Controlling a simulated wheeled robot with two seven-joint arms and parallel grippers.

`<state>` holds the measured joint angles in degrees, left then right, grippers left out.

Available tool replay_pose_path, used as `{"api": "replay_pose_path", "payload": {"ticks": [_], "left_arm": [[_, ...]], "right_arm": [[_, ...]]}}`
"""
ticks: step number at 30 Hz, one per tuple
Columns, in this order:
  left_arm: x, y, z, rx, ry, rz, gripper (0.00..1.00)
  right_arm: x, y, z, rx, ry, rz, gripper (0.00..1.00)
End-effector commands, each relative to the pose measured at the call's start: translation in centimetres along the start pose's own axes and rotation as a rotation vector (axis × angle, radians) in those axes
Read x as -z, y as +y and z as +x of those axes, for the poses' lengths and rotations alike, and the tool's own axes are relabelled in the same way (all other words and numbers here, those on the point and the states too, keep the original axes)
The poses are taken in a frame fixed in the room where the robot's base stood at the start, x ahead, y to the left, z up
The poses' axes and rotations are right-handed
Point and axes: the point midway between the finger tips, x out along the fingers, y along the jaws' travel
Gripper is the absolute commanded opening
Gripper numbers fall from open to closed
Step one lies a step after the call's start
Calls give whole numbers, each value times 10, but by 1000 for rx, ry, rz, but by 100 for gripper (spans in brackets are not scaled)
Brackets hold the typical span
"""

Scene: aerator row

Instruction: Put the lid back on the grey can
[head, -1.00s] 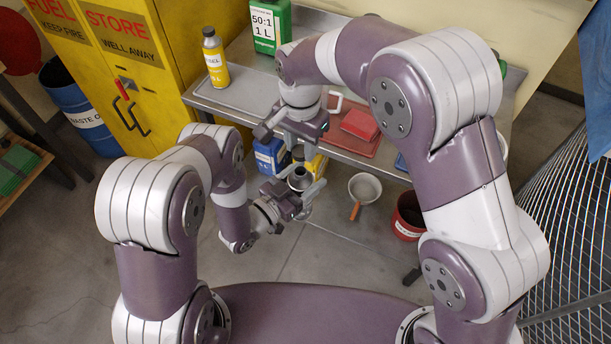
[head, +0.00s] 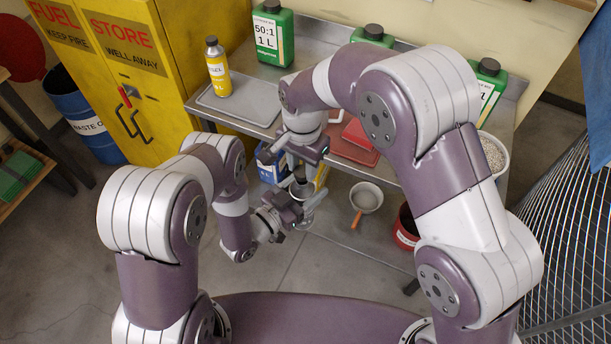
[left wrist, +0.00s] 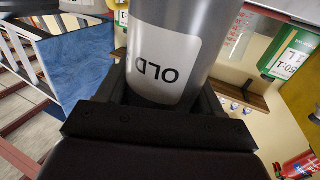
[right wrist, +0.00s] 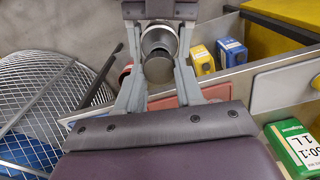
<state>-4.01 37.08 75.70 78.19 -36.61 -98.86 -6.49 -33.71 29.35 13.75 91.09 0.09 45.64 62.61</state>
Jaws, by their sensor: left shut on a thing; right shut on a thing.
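The grey can (left wrist: 175,40), with a white label reading OLD, is held in my left gripper (head: 300,203), which is shut on it. In the head view the grey can (head: 302,189) is in front of the shelf unit. My right gripper (head: 297,160) is above it, its fingers shut on the dark round lid (right wrist: 157,69). In the right wrist view the grey can (right wrist: 160,36) shows just beyond the lid, slightly offset. I cannot tell whether lid and can touch.
A steel bench (head: 330,22) behind carries a yellow-labelled bottle (head: 217,66) on a grey tray (head: 240,103), and green jugs (head: 271,32). A white pan (head: 366,196) and a red bucket (head: 404,226) are on the lower shelf. A yellow cabinet (head: 130,60) stands left.

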Motion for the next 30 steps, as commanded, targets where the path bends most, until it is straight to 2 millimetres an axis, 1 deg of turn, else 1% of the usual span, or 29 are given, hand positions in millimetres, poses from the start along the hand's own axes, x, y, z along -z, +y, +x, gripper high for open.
{"api": "replay_pose_path", "payload": {"ticks": [8, 18, 30], "left_arm": [[0, 0, 0, 0, 1, 0, 10], [0, 0, 0, 0, 1, 0, 10], [0, 0, 0, 0, 1, 0, 10]], "right_arm": [[0, 0, 1, 0, 0, 0, 4], [0, 0, 18, 1, 0, 0, 4], [0, 0, 18, 1, 0, 0, 4]]}}
